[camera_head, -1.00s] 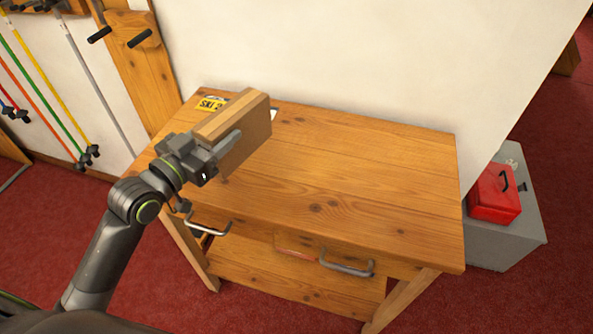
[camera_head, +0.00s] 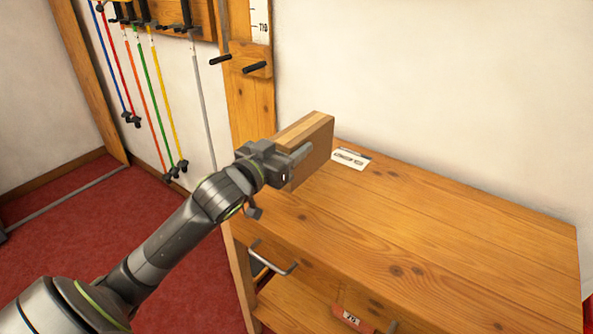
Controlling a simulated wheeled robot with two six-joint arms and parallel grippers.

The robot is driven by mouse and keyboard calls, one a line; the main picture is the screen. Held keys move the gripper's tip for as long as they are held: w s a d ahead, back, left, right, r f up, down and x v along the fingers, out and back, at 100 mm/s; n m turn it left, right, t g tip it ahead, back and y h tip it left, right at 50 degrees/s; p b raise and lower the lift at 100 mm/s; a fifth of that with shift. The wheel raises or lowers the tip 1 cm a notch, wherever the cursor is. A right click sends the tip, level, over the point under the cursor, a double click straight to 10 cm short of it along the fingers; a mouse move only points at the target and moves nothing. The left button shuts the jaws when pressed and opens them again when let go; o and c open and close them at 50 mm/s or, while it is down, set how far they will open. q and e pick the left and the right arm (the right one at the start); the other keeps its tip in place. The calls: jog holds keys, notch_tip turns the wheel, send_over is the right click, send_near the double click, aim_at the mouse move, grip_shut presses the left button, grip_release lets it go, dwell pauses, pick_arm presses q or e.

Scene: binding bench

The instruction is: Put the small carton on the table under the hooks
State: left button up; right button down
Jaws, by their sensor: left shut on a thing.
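The small carton (camera_head: 313,150) is a brown box. My left gripper (camera_head: 290,163) is shut on it and holds it over the left back part of the wooden table (camera_head: 430,240). The gap between carton and table top is hard to judge. The hooks (camera_head: 240,64) are two black pegs on an upright wooden board, up and to the left of the carton. My right gripper is not in view.
A white card (camera_head: 350,159) lies on the table near the wall. Coloured poles (camera_head: 143,90) hang from a wooden rack at the left. The right of the table top is bare.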

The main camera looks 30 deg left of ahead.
pick_arm(q)
notch_tip(320, 180, down, 5)
jog(key=shift+r+b, duration=0.15)
jog(key=shift+b, duration=0.35)
jog(key=o, duration=1.1)
jog(key=shift+s, duration=0.15)
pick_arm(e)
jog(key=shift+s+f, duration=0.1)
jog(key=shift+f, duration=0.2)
